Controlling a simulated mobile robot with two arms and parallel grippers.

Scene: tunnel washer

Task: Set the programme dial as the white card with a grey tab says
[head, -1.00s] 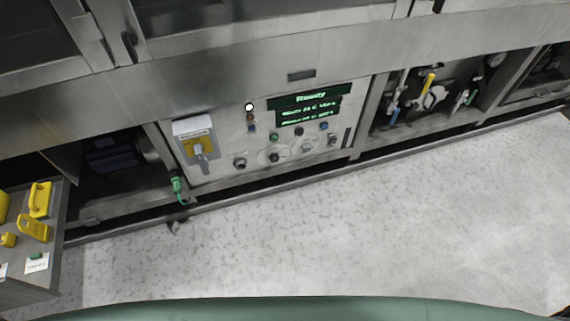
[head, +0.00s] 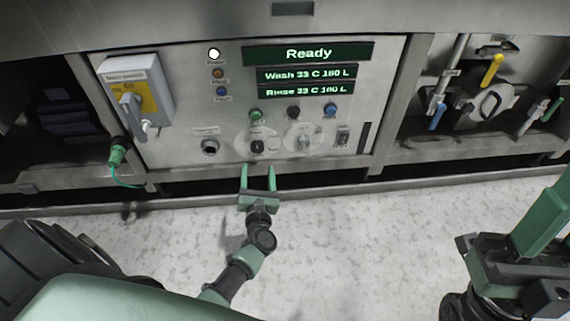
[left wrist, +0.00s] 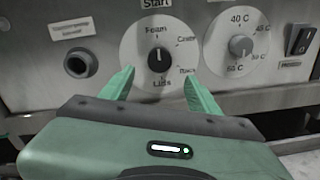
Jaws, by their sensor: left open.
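The programme dial (head: 257,146) is a black knob on a white disc on the steel panel. In the left wrist view the dial (left wrist: 159,58) has the labels Foam at top, Crates and Racks at right, and Lids at bottom. Its knob stands roughly upright; I cannot tell for sure which label its pointer marks. My left gripper (head: 257,170) is open just in front of and below the dial, and its fingers (left wrist: 159,75) lie either side of the knob in the picture, not visibly touching it. The white card with a grey tab is not in view now. My right gripper's fingers are not seen.
A grey temperature dial (left wrist: 241,46) is right of the programme dial, with a black rocker switch (left wrist: 301,39) beyond. A round socket (left wrist: 80,63) is at left. The display (head: 308,53) reads Ready. A yellow-plated isolator box (head: 135,90) stands out at left.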

